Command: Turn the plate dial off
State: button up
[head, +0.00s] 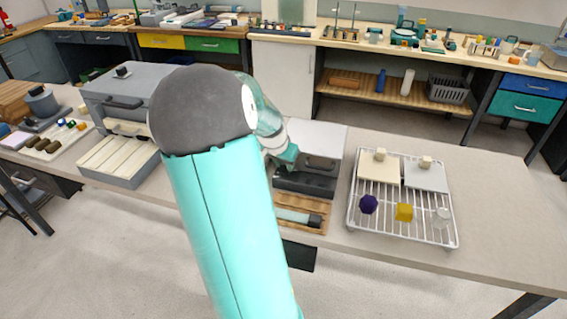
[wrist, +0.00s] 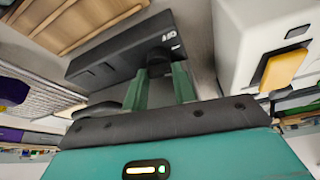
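The plate is a dark box with a black front panel, seen in the wrist view (wrist: 110,55) and below the grey-white unit in the head view (head: 303,184). Its dial (wrist: 160,56) is a small dark round knob beside white markings on the panel. In the head view my gripper (head: 288,155) is partly hidden behind my arm, and the dial cannot be made out.
A wooden tray (head: 318,229) with a glass rod lies in front of the plate. A grey-white box (head: 330,138) stands close behind the gripper. The far right tabletop is clear.

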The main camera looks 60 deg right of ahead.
jog(key=shift+s+n+t, duration=0.1)
jog(key=shift+n+t, duration=0.4)
jog(key=shift+n, duration=0.8)
jog(key=shift+c, duration=0.5)
jog(key=shift+o, duration=0.2)
jog(key=o, duration=1)
jog(key=shift+c, duration=0.2)
jog(key=shift+r, duration=0.1)
jog(key=w+v, duration=0.1)
jog(key=v, duration=1.2)
jog(key=shift+s+a+r, duration=0.15)
jog(key=shift+s+r, duration=0.15)
jog(key=shift+s, duration=0.2)
